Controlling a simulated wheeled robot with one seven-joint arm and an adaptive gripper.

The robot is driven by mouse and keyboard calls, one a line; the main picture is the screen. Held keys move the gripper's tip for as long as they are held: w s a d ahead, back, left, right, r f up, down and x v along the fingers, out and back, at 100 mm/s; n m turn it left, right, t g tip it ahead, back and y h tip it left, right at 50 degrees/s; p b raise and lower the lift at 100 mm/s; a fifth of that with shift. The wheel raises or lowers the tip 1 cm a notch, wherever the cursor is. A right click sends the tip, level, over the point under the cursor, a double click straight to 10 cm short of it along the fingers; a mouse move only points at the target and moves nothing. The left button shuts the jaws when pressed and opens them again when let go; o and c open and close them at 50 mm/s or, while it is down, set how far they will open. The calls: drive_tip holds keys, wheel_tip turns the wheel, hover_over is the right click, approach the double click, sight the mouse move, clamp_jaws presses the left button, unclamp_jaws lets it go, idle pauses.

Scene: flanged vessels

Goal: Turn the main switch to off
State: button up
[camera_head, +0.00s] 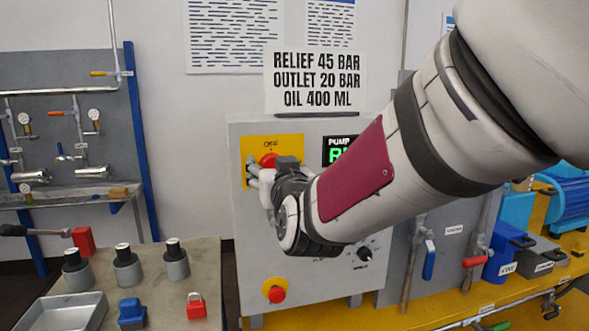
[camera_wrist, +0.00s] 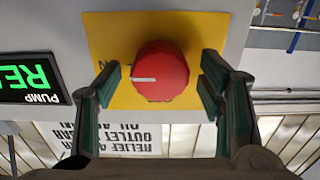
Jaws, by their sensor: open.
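The main switch is a round red knob on a yellow plate on the grey cabinet front. In the wrist view, which is upside down, the knob (camera_wrist: 165,68) carries a white mark pointing left, toward a partly hidden letter "N" on the yellow plate (camera_wrist: 105,30). In the head view the knob (camera_head: 268,159) is partly hidden behind my gripper (camera_head: 257,174), with small lettering above it. In the wrist view my gripper (camera_wrist: 162,76) is open, one finger each side of the knob, with gaps on both sides. I cannot tell how deep the fingertips reach.
A green-lit pump display (camera_head: 338,150) sits right of the switch. A red push button on yellow (camera_head: 274,290) and a black knob (camera_head: 364,254) are lower on the cabinet. A sign (camera_head: 315,80) stands on top. A bench (camera_head: 205,265) holding several parts stands left.

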drive_tip(key=c, duration=1.2)
drive_tip(key=shift+o, duration=0.2)
drive_tip(key=shift+n+p, duration=0.4)
drive_tip(key=shift+p, duration=0.05)
drive_tip(key=n+p, duration=1.2)
drive_tip(key=n, duration=0.1)
drive_tip(key=shift+s+a+n, duration=0.15)
drive_tip(key=shift+n, duration=0.15)
drive_tip(key=shift+f+n+p, duration=0.1)
drive_tip(key=shift+n+p, duration=1.1)
drive_tip(key=shift+n, duration=0.5)
